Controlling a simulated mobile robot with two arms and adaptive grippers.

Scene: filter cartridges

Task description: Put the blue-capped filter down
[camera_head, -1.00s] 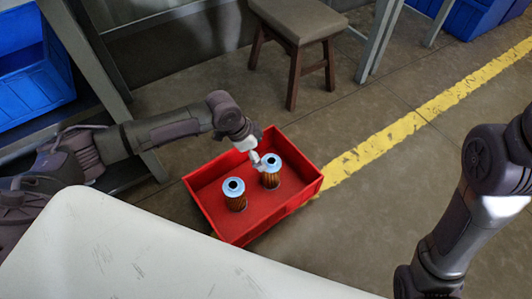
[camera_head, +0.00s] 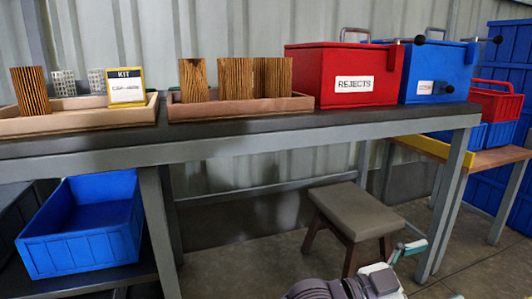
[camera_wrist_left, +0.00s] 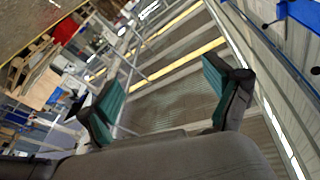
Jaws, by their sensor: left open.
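No blue-capped filter shows in the current views. My left gripper (camera_wrist_left: 160,88) is open in the left wrist view, with nothing between its teal-padded fingers. A teal-tipped part of a gripper of mine (camera_head: 408,248) rises at the bottom of the head view, in front of the stool. On the bench, a brown pleated filter (camera_head: 30,91) stands in the left wooden tray (camera_head: 85,122). Several more pleated filters (camera_head: 236,79) stand in the right wooden tray (camera_head: 240,109). No blue caps show on them.
The left tray also holds a KIT card (camera_head: 126,86) and two grey mesh cylinders (camera_head: 63,83). A red REJECTS box (camera_head: 345,75) and a blue box (camera_head: 435,72) stand on the bench's right. A blue bin (camera_head: 85,225) sits below. A stool (camera_head: 352,210) stands underneath.

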